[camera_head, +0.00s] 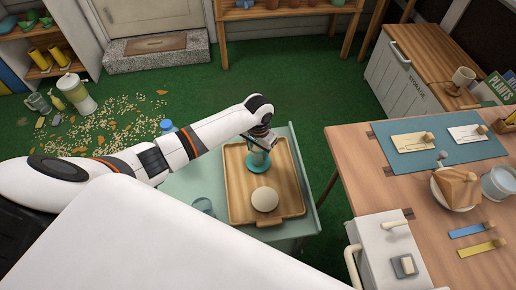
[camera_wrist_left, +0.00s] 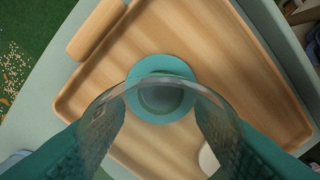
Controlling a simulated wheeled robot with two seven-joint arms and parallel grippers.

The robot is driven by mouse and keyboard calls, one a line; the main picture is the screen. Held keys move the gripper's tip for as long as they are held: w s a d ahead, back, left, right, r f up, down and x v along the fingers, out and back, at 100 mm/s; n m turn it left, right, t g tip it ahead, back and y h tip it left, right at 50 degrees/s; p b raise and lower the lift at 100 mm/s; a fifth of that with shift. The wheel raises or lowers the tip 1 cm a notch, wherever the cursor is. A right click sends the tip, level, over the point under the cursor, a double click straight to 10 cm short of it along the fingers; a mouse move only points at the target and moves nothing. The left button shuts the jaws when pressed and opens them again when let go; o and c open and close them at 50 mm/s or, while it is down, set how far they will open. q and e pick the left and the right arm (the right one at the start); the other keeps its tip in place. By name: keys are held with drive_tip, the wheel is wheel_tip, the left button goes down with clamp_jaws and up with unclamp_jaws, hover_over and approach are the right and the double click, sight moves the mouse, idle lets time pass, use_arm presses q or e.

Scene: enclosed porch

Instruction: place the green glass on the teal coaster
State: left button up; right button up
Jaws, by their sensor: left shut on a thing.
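My left gripper (camera_head: 263,141) is shut on the green glass (camera_head: 259,160), a clear greenish tumbler, over the wooden tray (camera_head: 235,170). In the left wrist view the glass (camera_wrist_left: 160,98) stands between the two finger pads, and I look down through it at its round base. The teal coaster (camera_wrist_left: 165,65) is a round disc on the tray, showing as a ring around the glass's base, which looks slightly off its centre. I cannot tell whether the base touches the coaster. In the head view the glass and gripper mostly hide the coaster. My right gripper is out of view.
A round cream object (camera_head: 265,199) lies on the tray near the glass. A blue-tinted glass (camera_head: 203,205) and a blue-capped bottle (camera_head: 167,126) stand on the pale green table (camera_head: 190,185) to the left. A wooden table (camera_head: 350,150) with several items is to the right.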

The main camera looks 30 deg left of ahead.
use_arm(q)
drive_tip(key=shift+f, duration=0.1)
drive_tip(key=o, duration=1)
wheel_tip(320, 180, up, 12)
drive_tip(key=shift+r+p, duration=0.25)
drive_tip(key=shift+p, duration=0.55)
drive_tip(key=shift+s+f, duration=0.1)
